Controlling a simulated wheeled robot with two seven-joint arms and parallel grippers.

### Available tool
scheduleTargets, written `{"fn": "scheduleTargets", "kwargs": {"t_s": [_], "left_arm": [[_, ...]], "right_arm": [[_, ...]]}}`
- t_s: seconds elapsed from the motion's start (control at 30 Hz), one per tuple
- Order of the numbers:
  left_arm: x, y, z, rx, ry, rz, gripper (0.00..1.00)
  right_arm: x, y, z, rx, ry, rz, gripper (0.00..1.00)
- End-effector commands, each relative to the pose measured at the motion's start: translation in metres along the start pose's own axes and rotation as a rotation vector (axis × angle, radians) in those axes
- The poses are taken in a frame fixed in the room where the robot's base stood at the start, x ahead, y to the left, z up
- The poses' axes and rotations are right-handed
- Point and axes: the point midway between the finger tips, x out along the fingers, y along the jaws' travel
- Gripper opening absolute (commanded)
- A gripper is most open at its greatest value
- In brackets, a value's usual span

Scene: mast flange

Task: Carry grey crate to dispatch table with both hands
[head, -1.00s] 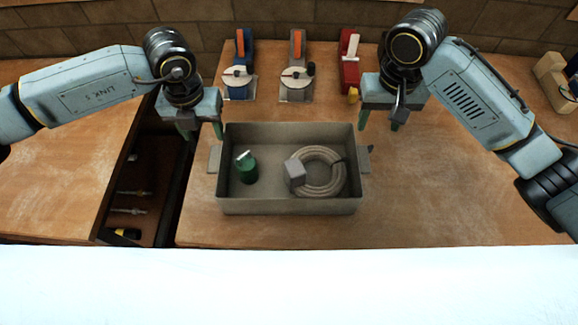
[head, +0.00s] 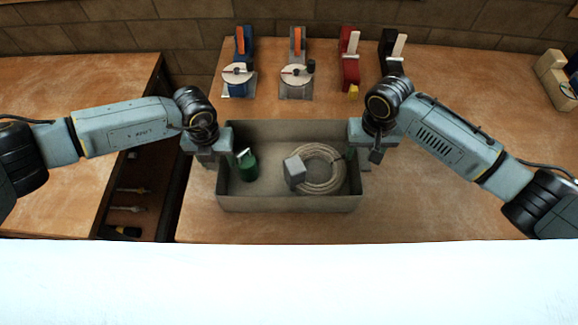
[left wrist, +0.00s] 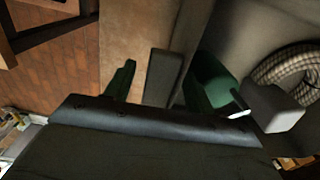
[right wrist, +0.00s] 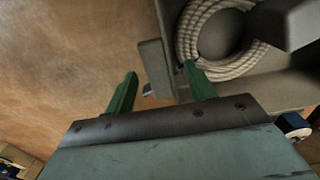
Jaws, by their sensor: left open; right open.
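The grey crate (head: 290,204) stands on the wooden table top in the head view. It holds a green canister (head: 248,168) and a coil of pale hose (head: 322,170) with a grey block (head: 294,170). My left gripper (head: 220,163) is open at the crate's left side. In the left wrist view its fingers are either side of the left handle (left wrist: 162,78), apart from it. My right gripper (head: 358,160) is open at the right side. In the right wrist view its fingers straddle the right handle (right wrist: 155,68). I cannot tell which surface is the dispatch table.
Blue (head: 239,85), grey (head: 297,80), red (head: 350,70) and black (head: 391,55) devices stand behind the crate. Another wooden top (head: 75,90) lies left, across a gap with shelved tools (head: 130,208). The table right of the crate is mostly clear.

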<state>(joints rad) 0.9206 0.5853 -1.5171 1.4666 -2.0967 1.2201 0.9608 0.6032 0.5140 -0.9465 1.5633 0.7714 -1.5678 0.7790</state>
Motion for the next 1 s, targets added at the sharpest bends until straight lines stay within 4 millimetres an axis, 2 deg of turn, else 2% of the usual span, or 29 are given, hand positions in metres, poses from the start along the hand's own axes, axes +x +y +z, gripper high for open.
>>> {"fn": "scheduleTargets", "kwargs": {"t_s": [0.27, 0.37, 0.7, 1.0], "left_arm": [[0.0015, 0.0003, -0.0002, 0.0, 0.001, 0.001, 0.55], [0.0014, 0.0003, -0.0002, 0.0, 0.001, 0.001, 0.44], [0.0011, 0.0003, -0.0002, -0.001, 0.001, 0.0, 0.0], [-0.0001, -0.0001, 0.0009, -0.001, -0.001, -0.001, 0.0]], "right_arm": [[0.0015, -0.0001, 0.0002, 0.0, 0.0, 0.0, 0.55], [0.0014, 0.0, 0.0002, 0.0, 0.0, 0.0, 0.44], [0.0012, 0.0, 0.0002, 0.0, 0.0, 0.0, 0.0], [-0.0001, -0.0003, -0.0008, 0.0, 0.002, -0.001, 0.0]]}}
